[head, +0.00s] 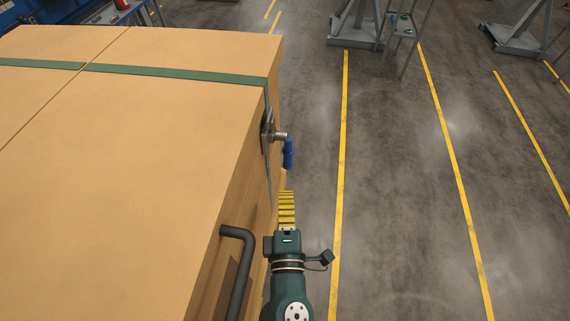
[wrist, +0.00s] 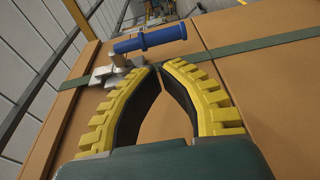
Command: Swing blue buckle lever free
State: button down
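The blue buckle lever (head: 288,153) sticks out from a metal buckle (head: 267,132) on the side of a large tan crate. In the wrist view the blue lever (wrist: 150,39) lies across the picture, just beyond the fingertips, with the metal buckle (wrist: 113,72) to its lower left. A green strap (head: 180,74) runs over the crate to the buckle. My gripper (head: 286,192) is beside the crate, near the lever. In the wrist view its yellow fingers (wrist: 160,67) have tips close together with a narrow gap and nothing between them. Contact with the lever is not visible.
The tan crate (head: 120,150) fills the left side. A dark bar handle (head: 238,262) sticks out of its side near my arm. The floor with yellow lines (head: 342,150) is clear to the right. Grey metal stands (head: 357,30) are at the back.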

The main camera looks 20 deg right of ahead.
aim_at(285, 160)
jog(key=x, duration=0.8)
jog(key=shift+w+d+b, duration=0.1)
jog(key=shift+w+b, duration=0.15)
jog(key=shift+b, duration=0.15)
